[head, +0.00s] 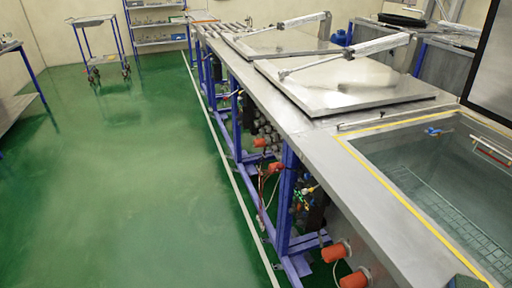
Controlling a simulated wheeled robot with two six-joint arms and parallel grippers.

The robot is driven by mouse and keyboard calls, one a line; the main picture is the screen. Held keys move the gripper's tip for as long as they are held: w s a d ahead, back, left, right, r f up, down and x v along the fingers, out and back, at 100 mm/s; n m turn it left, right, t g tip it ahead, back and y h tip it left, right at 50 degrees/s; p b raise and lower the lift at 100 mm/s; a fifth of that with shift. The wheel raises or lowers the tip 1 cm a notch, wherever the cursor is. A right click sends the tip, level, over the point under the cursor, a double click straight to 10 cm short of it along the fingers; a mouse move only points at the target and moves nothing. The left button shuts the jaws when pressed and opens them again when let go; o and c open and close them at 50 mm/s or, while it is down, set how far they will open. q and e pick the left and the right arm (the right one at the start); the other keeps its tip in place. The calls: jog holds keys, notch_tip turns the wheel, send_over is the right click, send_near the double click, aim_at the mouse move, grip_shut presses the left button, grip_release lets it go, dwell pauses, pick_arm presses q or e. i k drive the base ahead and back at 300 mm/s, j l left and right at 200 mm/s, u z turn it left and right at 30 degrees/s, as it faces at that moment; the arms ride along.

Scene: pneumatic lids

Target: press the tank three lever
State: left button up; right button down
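A long steel tank bench (325,140) runs from the lower right to the back. An open tank (430,180) with a yellow-edged rim is nearest, at the right. Behind it are two shut flat steel lids, a near one (340,82) and a farther one (280,42), each with an arm above it. Orange-red fittings stick out low on the bench front, such as a near one (336,252) and a farther one (275,168). I cannot tell which part is the tank three lever. Neither of my grippers is in view.
The green floor (140,190) left of the bench is clear, with a white line (235,180) along the bench. A wheeled trolley (95,40) and shelves (157,22) stand at the back. A blue-legged table (20,75) is at the left edge.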

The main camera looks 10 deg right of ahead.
aim_at(280, 166)
jog(key=i+j, duration=0.15)
jog(key=i, duration=0.25)
jog(key=i+j+u, duration=0.1)
jog(key=i, duration=0.35)
